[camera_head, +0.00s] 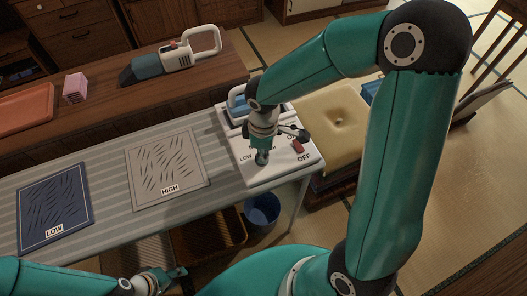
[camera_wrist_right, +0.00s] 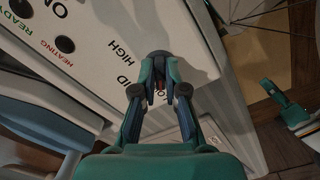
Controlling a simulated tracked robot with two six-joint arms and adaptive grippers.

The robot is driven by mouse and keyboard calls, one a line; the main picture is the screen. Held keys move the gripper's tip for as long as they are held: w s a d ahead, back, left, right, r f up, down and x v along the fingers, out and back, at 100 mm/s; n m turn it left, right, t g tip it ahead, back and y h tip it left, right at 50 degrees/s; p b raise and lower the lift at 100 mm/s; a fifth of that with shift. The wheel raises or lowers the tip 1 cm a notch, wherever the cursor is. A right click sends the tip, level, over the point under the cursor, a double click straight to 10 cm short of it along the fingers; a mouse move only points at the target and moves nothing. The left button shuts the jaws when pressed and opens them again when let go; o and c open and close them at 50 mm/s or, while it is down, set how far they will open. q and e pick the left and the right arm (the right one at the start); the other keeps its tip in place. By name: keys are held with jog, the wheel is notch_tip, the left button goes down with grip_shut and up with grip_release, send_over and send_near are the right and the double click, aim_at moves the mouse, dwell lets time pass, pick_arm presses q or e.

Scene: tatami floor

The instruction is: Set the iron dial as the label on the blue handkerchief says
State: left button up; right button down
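The blue handkerchief (camera_head: 55,205), labelled LOW, lies at the left of the striped ironing surface. A pale handkerchief (camera_head: 167,168) labelled HIGH lies to its right. The iron (camera_head: 238,103) rests on its white control panel (camera_head: 245,174), marked LOW, MID, HIGH, ON and OFF; the panel also shows in the right wrist view (camera_wrist_right: 95,65). My right gripper (camera_head: 262,158) points down at the panel, its fingers closed around the dark dial (camera_wrist_right: 159,56). My left gripper (camera_head: 172,279) is empty and appears open, in front of the table.
A red switch (camera_head: 297,146) sits between ON and OFF. A handheld vacuum (camera_head: 170,60), pink block (camera_head: 75,88) and orange tray (camera_head: 25,108) are on the wooden bench behind. A blue bin (camera_head: 262,212) is below the table, and a cushion (camera_head: 335,117) is to the right.

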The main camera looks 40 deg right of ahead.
jog(key=shift+n, duration=0.4)
jog(key=c, duration=1.2)
grip_release()
notch_tip(320, 180, up, 12)
jog(key=shift+f, duration=0.1)
